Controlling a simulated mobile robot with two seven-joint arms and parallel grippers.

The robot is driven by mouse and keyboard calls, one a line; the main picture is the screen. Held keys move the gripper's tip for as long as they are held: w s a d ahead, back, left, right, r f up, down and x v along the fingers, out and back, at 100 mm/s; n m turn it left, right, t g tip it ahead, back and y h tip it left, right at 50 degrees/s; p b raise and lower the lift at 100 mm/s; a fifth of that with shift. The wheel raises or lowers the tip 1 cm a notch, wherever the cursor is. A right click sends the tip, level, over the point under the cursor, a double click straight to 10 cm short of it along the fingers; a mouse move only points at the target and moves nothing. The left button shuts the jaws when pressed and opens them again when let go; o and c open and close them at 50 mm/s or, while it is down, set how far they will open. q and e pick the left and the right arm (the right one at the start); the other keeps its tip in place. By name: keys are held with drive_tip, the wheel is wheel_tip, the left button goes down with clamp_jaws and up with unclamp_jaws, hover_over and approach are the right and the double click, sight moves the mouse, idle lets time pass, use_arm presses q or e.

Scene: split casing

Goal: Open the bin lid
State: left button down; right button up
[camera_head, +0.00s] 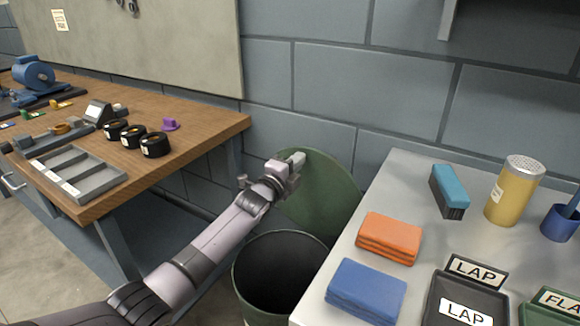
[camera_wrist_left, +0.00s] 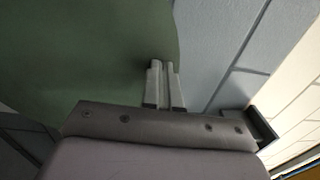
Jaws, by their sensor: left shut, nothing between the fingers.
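The green bin (camera_head: 243,290) stands on the floor between the wooden bench and the grey table. Its dark inside shows from above. The round green lid (camera_head: 335,195) stands raised behind the opening, close to the block wall. My left gripper (camera_head: 297,159) is at the upper part of the lid, on its front side as seen from the head, and hides part of it. In the left wrist view, the shut fingers (camera_wrist_left: 163,72) overlap the lid's edge (camera_wrist_left: 100,50), with nothing between them; I cannot tell whether they touch the lid. My right gripper is not in view.
The wooden bench (camera_head: 205,110) on the left holds a grey tray (camera_head: 105,178), black rolls and small parts. The grey table (camera_head: 400,180) on the right, close to the bin, holds folded orange (camera_head: 390,238) and blue cloths (camera_head: 367,290), a brush and a yellow shaker.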

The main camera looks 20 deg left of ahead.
use_arm(q)
drive_tip(key=shift+w+d+r, duration=0.1)
drive_tip(key=shift+w, duration=0.5)
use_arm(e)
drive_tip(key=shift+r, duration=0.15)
